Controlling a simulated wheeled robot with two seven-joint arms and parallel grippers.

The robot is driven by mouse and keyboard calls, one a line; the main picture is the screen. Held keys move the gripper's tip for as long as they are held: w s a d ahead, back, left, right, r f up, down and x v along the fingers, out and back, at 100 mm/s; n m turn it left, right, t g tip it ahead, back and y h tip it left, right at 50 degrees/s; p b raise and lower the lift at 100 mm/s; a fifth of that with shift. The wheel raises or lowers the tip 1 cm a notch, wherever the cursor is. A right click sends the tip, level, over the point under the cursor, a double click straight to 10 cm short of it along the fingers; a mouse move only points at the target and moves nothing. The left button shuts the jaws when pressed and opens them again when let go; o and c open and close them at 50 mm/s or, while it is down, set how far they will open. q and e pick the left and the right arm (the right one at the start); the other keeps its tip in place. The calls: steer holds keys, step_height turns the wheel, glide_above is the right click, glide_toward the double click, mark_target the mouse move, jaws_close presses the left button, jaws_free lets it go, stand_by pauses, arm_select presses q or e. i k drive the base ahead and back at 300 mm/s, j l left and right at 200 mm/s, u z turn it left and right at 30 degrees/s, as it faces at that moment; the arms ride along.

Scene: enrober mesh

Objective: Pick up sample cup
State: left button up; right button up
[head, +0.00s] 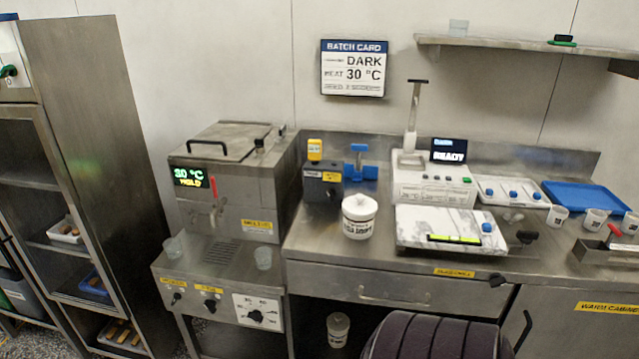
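Several small cups show in the head view; I cannot tell which is the sample cup. Three pale cups with dark marks stand at the counter's right: one cup (557,216), a second cup (595,219) and a third cup (630,223). Neither of my grippers is in view.
The steel tank (235,178) reads 30 °C. A white lidded tub (359,217), a scale-like device (433,186) and a marble slab (420,226) stand on the counter. A blue tray (585,196) lies at the back right. A tall steel rack (95,130) stands left.

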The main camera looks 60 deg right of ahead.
mark_target(262, 256)
steer(key=z, duration=1.6)
